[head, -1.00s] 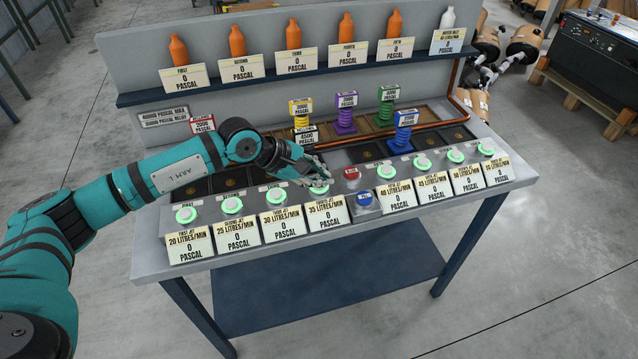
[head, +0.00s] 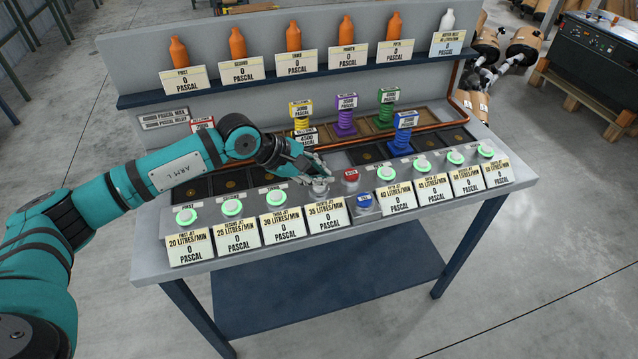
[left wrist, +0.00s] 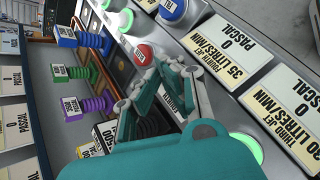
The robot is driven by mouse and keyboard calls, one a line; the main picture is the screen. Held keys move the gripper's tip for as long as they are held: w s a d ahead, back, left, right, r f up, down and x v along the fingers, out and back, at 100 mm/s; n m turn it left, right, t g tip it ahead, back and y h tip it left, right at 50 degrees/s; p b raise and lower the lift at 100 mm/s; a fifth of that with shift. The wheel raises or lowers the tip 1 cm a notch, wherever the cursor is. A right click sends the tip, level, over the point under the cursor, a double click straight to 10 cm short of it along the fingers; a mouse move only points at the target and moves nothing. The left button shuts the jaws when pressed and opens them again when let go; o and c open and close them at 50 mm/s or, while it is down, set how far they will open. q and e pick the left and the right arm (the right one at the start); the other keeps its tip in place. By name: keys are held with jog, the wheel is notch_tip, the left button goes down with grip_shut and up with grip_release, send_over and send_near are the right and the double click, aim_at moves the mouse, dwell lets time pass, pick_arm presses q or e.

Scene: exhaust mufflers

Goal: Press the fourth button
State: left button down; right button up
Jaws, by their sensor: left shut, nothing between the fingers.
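A row of round white buttons runs along the front of the grey bench. In the head view the fourth button (head: 320,188) stands above the 35 litres/min card (head: 327,214) and shows no green ring. My left gripper (head: 320,175) is shut and empty, its tips down at the fourth button, seemingly touching it. In the left wrist view my left gripper (left wrist: 168,80) hides the fourth button, while the lit third button (left wrist: 246,150) shows beside it. My right gripper is not in view.
A red button (head: 351,174) and a blue button (head: 364,200) sit just right of the fourth button. The lit fifth button (head: 386,173) is beyond them. Coloured spring weights, such as the blue one (head: 401,140), stand behind. Orange bottles (head: 293,36) line the shelf.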

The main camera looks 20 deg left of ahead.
aim_at(320, 188)
pick_arm(q)
jog(key=shift+r+p, duration=1.05)
jog(key=shift+r, duration=1.45)
